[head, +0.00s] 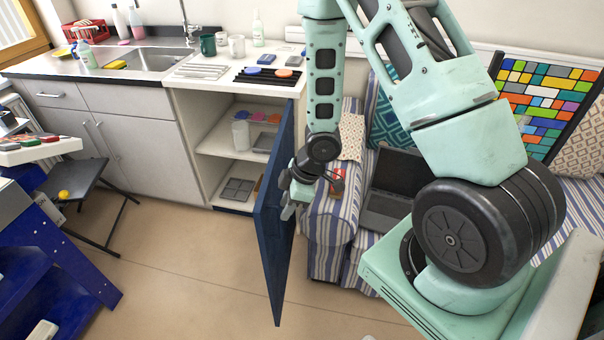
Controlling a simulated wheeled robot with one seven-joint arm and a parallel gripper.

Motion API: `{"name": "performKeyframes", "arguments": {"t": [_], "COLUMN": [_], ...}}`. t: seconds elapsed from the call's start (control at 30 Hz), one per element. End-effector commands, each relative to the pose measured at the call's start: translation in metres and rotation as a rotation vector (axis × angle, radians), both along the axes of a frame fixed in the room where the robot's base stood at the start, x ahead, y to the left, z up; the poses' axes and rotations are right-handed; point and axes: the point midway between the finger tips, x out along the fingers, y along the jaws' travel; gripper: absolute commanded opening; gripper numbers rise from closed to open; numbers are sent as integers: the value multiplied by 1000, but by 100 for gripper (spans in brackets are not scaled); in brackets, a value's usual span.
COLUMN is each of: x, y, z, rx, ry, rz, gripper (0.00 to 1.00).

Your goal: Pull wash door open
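The wash door (270,215) is a dark blue panel that stands swung out from the white cupboard, at the middle of the head view. The cupboard's shelves (228,146) show to the left of it.
A striped sofa (325,232) with a laptop (393,178) is close on the right of the door. A folding stool (78,185) and a blue frame (60,260) stand at the left. The floor (180,265) left of the door is clear.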

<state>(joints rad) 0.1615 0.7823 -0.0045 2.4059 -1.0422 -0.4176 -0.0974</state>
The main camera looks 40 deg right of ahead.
Motion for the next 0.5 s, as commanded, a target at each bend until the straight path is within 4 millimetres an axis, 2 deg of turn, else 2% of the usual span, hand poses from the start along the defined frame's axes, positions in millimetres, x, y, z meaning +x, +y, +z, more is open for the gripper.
{"name": "performKeyframes", "arguments": {"t": [0.03,0.3,0.5], "x": [-2,-16,-23], "y": [-5,-24,-34], "z": [17,76,102], "rx": [0,0,0], "ry": [-5,-2,0], "rz": [-5,-4,-1], "gripper": [31,31,31]}}
